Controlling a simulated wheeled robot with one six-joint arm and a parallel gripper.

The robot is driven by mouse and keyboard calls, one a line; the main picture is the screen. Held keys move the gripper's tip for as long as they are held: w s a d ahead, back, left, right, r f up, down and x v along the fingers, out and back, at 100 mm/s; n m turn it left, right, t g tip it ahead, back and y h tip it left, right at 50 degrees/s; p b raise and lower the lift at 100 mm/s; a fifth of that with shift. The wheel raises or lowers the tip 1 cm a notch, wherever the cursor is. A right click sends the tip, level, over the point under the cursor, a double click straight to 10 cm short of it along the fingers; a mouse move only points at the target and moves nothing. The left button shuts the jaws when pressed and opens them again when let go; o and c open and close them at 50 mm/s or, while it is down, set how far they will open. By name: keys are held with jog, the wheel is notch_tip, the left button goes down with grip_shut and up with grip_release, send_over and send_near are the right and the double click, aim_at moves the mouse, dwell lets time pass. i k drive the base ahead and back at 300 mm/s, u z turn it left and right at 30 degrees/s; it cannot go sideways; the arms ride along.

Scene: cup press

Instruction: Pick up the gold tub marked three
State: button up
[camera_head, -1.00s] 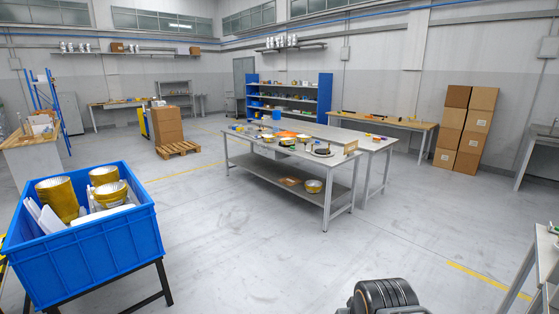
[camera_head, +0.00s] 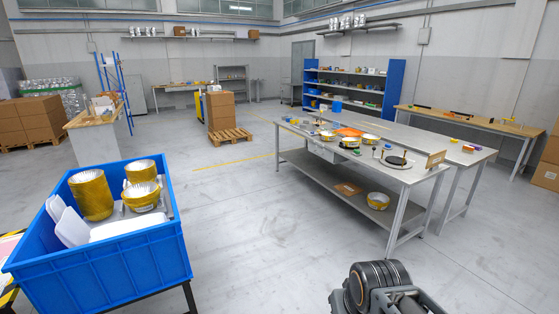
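Several gold tubs are in view, and I cannot read a number on any of them. A tall gold tub (camera_head: 92,194), a smaller one (camera_head: 139,171) and a low, wide one (camera_head: 142,195) are in the blue crate (camera_head: 110,258) at the left. Another gold tub (camera_head: 377,201) sits on the lower shelf of the metal table (camera_head: 400,176). Small gold-rimmed round items stand on the tabletop, too small to tell apart. Part of my dark arm shows at the bottom right of centre. My gripper's fingers are not in view.
White pieces (camera_head: 72,226) also lie in the crate, which stands on dark legs. Boxes on a wooden pallet (camera_head: 230,136) stand behind. A brown box (camera_head: 347,189) is on the table's lower shelf. The grey floor between crate and table is clear.

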aim_at(347, 142)
jog(key=u, duration=0.15)
jog(key=i, duration=2.4)
jog(key=z, duration=0.35)
jog(key=i, duration=2.55)
jog(key=z, duration=0.85)
jog(key=i, duration=1)
jog(key=z, duration=0.2)
